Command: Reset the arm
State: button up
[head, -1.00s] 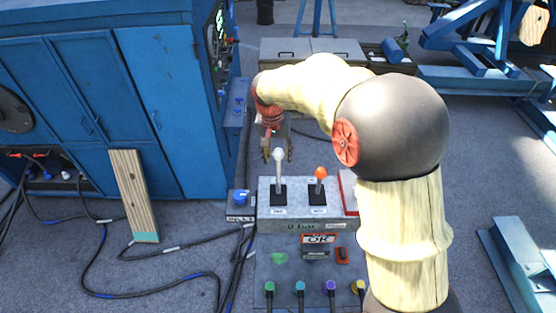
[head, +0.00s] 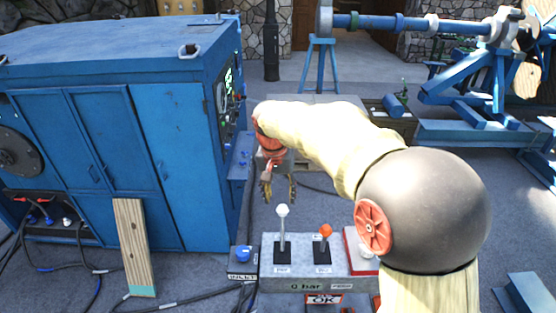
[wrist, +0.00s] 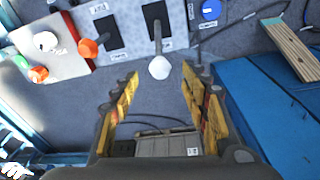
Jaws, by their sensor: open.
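My gripper (head: 279,188) hangs from my bent arm above and behind the control box (head: 302,285) in the head view. In the wrist view my gripper (wrist: 160,90) is open, with its two yellow-and-black fingers apart and nothing between them. The white-knobbed lever (head: 282,212) stands on the control box, apart from the fingers. Its white knob (wrist: 159,68) shows just beyond the fingertips in the wrist view. The orange-knobbed lever (head: 325,232) stands to its right in the head view.
A large blue cabinet (head: 110,130) stands on the left, with a wooden plank (head: 134,245) leaning on it. A blue INLET valve (head: 243,254) sits beside the control box. Cables lie on the floor. A blue reel stand (head: 480,100) is at the back right.

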jog(key=s+d+f+n+t+b, duration=0.1)
jog(key=s+d+f+b, duration=0.4)
jog(key=s+f+b, duration=0.2)
jog(key=s+d+f+t+b, duration=0.2)
jog(key=s+d+f+b, duration=0.4)
jog(key=s+b, duration=0.5)
jog(key=s+d+f+n+t+b, duration=0.1)
jog(key=s+d+f+b, duration=0.5)
jog(key=s+f+b, duration=0.3)
jog(key=s+b, duration=0.1)
jog(key=s, duration=0.3)
jog(key=shift+s+d+n+y, duration=0.15)
jog(key=shift+s+n+y, duration=0.15)
jog(key=shift+y, duration=0.1)
jog(key=shift+o, duration=0.2)
